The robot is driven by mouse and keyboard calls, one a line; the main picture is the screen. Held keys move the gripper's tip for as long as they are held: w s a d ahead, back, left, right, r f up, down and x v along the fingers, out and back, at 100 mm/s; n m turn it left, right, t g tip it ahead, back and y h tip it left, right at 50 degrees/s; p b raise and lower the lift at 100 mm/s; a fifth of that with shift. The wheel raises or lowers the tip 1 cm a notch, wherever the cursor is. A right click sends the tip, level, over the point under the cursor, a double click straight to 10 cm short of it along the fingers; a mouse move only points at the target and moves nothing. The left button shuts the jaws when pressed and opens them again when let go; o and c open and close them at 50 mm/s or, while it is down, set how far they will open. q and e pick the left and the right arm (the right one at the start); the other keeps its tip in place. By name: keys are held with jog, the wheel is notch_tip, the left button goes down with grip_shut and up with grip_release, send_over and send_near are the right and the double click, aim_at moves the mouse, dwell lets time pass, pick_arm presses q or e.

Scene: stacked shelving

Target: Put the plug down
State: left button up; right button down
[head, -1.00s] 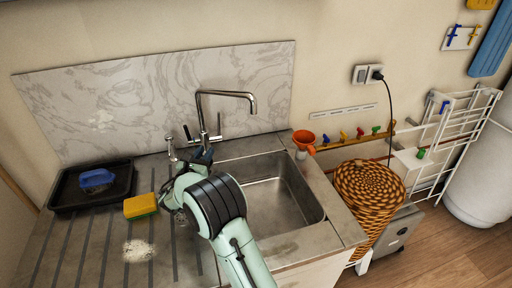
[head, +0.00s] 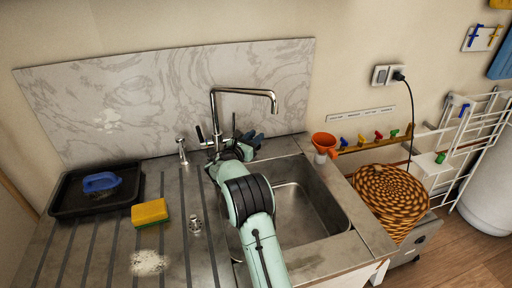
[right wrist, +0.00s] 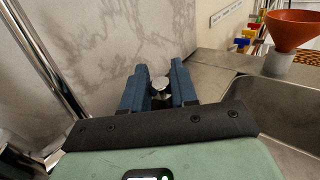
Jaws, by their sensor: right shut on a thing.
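My right gripper (head: 248,140) is behind the sink, just right of the tap's base. In the right wrist view its blue fingers (right wrist: 159,88) are shut on a small metallic plug (right wrist: 161,84), whose rounded top shows between them. The fingers hide the rest of the plug, and I cannot tell whether it touches the counter. The plug cannot be made out in the head view. The sink basin (head: 305,215) is in front and to the right of the gripper. My left gripper is not in view.
The tap (head: 214,120) stands close on the gripper's left. An orange funnel (head: 325,143) stands right of it. A small metal fitting (head: 195,226), a yellow sponge (head: 149,212) and a black tray (head: 65,202) are on the left counter. The ribbed counter has free room between them.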

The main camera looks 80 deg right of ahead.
jog(key=shift+f, duration=1.85)
jog(key=shift+f+b, duration=0.2)
jog(key=shift+b, duration=0.15)
jog(key=c, duration=0.9)
grip_release()
jog(key=shift+r, duration=0.15)
jog(key=shift+w+a+r, duration=0.1)
jog(key=shift+a, duration=0.05)
jog(key=v, duration=0.7)
jog(key=shift+a, duration=0.1)
